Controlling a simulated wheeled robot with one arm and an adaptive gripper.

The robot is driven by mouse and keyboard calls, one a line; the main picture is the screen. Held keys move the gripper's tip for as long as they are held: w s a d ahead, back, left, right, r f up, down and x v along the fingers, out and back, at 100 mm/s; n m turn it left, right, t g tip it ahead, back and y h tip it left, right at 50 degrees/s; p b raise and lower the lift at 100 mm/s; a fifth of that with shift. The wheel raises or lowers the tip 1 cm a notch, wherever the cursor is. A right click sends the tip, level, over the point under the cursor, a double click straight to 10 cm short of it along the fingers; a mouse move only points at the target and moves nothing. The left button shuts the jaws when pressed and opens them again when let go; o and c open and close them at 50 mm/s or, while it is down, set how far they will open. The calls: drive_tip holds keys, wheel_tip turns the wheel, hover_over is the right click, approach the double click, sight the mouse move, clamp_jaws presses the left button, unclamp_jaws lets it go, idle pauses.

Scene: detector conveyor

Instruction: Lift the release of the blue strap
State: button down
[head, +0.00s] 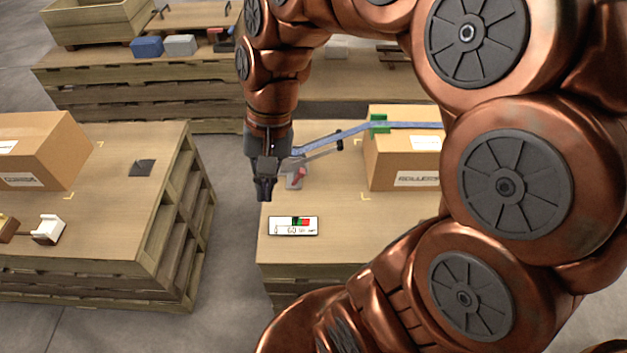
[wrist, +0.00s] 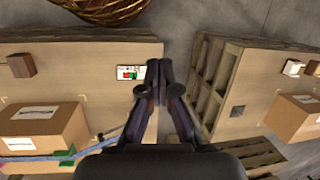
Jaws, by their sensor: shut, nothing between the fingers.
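The blue strap (head: 345,133) runs from beside my gripper over the right-hand cardboard box (head: 402,178), past a green corner piece (head: 379,123). It also shows at the lower left of the wrist view (wrist: 92,149). A grey lever-like part with a small red piece (head: 299,177) stands on the pallet top below the strap's left end. I cannot tell which part of it is the release. My gripper (head: 264,194) points down, shut and empty, left of the red piece near the pallet's left edge. In the wrist view, its fingertips (wrist: 159,68) are together beside the display.
A small display panel (head: 293,226) lies on the right pallet top (head: 350,225). The left pallet (head: 120,185) carries another box (head: 40,150) and small items. A floor gap separates the pallets. Behind, a pallet holds a blue block (head: 147,46) and a grey block (head: 180,45).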

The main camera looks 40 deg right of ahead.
drive_tip(key=w+d+f+m+t+y+b, duration=0.3)
drive_tip(key=w+d+f+m+b, duration=0.7)
drive_tip(key=w+d+f+b, duration=0.3)
drive_tip(key=m+t+b, duration=0.3)
drive_tip(key=m+b, duration=0.4)
drive_tip(key=m, duration=0.2)
approach(299, 177)
drive_tip(key=d, duration=0.1)
drive_tip(key=s+d+r, duration=0.1)
drive_tip(key=d, duration=0.3)
drive_tip(key=shift+s+r, duration=0.25)
drive_tip(key=shift+r, duration=0.15)
drive_tip(key=shift+a, duration=0.1)
drive_tip(key=b+x, duration=0.2)
drive_tip(key=x, duration=0.8)
drive_tip(key=shift+s+a, duration=0.1)
drive_tip(key=shift+a, duration=0.1)
drive_tip(key=shift+r, duration=0.2)
